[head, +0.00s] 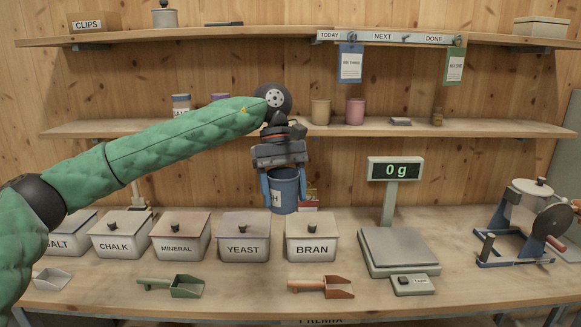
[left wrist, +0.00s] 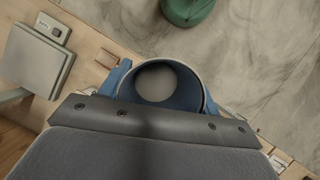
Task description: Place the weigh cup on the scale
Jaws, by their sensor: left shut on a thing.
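The weigh cup is a dark blue cup (head: 286,192) with a white label, held upright in the air behind and above the bran box in the head view. My left gripper (head: 284,188) is shut on it, one blue finger on each side. In the left wrist view the cup (left wrist: 203,88) shows from above, and its inside looks empty. The scale (head: 398,247) stands to the right of the cup; its plate is bare and its display (head: 396,170) reads 0 g. The scale also shows in the left wrist view (left wrist: 35,60). My right gripper is not in view.
Lidded boxes stand in a row, among them yeast (head: 243,238) and bran (head: 311,237). A green scoop (head: 173,287) and an orange scoop (head: 322,287) lie in front. A mill-like device (head: 527,220) stands right of the scale. A shelf (head: 420,129) runs behind.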

